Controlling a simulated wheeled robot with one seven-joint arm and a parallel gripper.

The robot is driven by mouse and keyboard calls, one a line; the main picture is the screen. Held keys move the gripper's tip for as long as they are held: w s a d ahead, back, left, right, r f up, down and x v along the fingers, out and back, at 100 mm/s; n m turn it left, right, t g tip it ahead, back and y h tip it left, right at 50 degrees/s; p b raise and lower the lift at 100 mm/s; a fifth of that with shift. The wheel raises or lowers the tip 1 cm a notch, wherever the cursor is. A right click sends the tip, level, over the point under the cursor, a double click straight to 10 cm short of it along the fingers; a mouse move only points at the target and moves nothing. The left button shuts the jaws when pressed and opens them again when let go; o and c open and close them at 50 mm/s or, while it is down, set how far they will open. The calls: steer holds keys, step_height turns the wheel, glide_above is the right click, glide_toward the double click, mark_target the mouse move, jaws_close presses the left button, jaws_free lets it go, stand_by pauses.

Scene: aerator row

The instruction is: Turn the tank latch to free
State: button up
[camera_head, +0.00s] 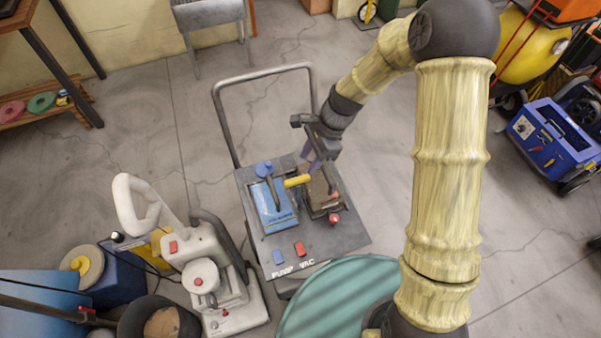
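A grey cart (320,243) with a tall push handle (219,120) stands in the middle. On its top sit a blue unit (274,215) and a brown box-like unit (317,196). A short yellow bar (297,181) lies across the gap between them. A dark lever (275,192) with a blue knob (264,169) is at the left unit's far end. None is marked as the tank latch, and I cannot tell which is. My gripper (313,169) points down over the brown unit, close to the yellow bar. Its purple fingers are small and partly hidden; contact and opening cannot be told.
A blue button (278,257) and red button (299,249) sit at the cart's near edge by "PUMP VAC". A white machine (212,280) stands close on the left. A green round surface (340,300) lies in front. Open concrete floor lies behind.

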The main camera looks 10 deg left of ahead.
mark_target(298, 179)
steer(key=x, duration=0.7)
steer(key=shift+f+p, duration=0.1)
steer(key=shift+p, duration=0.2)
jaws_close()
